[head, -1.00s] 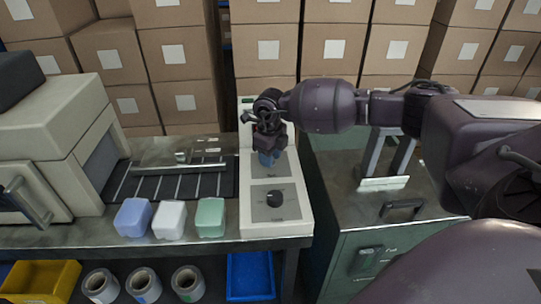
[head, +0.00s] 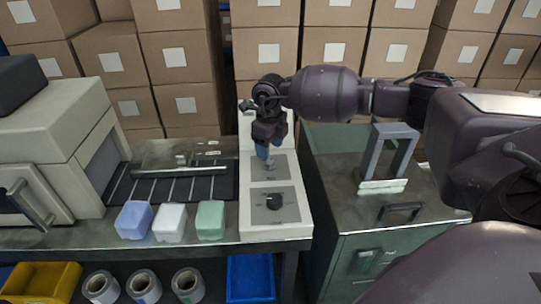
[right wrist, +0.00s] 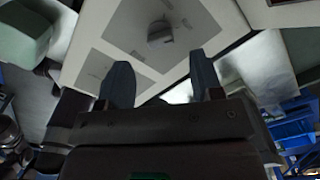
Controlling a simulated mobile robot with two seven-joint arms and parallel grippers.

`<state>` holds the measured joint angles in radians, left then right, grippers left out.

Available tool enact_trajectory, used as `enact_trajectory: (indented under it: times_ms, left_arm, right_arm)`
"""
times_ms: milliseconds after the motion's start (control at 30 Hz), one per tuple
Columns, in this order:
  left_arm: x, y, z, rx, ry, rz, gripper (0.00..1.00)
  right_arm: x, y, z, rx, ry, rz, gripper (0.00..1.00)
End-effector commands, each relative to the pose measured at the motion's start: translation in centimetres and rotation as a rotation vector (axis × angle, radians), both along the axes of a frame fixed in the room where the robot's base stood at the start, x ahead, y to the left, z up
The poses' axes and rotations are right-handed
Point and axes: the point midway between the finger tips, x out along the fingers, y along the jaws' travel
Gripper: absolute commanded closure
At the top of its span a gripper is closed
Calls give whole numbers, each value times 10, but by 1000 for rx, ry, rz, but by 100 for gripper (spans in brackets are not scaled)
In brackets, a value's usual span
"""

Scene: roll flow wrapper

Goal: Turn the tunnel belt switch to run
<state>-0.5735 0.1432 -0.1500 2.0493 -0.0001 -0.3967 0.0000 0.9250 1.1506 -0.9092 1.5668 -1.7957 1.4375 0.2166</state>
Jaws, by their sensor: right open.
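The cream control panel (head: 295,222) stands at the right end of the bench. It has two grey plates, one behind the other. The front plate carries a dark round knob (head: 274,201). The rear plate (head: 284,168) lies under my right gripper (head: 265,153), whose blue fingers point down and partly hide that plate's switch. In the right wrist view the two blue fingers (right wrist: 161,84) are apart with nothing between them. A grey knob (right wrist: 160,33) on a plate shows beyond the fingertips, apart from them. The label wording is too small to read. My left gripper is out of view.
Blue, white and green blocks (head: 210,220) stand left of the panel, in front of the dark belt (head: 170,184). A green cabinet (head: 345,225) with a grey upright frame (head: 372,152) stands to the right. Stacked cartons (head: 268,95) close off the back.

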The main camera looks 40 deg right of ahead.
Motion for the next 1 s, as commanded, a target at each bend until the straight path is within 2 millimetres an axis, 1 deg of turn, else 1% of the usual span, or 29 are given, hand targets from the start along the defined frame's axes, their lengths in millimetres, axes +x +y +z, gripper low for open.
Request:
enact_trajectory:
  times_ms: [33, 200, 400, 567, 1000]
  left_arm:
    - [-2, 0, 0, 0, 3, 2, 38]
    - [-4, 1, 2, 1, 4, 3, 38]
    - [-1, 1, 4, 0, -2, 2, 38]
    - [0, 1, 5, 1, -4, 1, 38]
    - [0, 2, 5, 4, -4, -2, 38]
  right_arm:
    - [0, -1, 12, -2, -4, 0, 40]
    - [0, 0, 39, -1, -3, 0, 40]
    - [0, 0, 56, 0, 0, -1, 40]
    - [0, 0, 60, -1, 2, -1, 40]
    - [0, 0, 59, 1, 1, 0, 40]
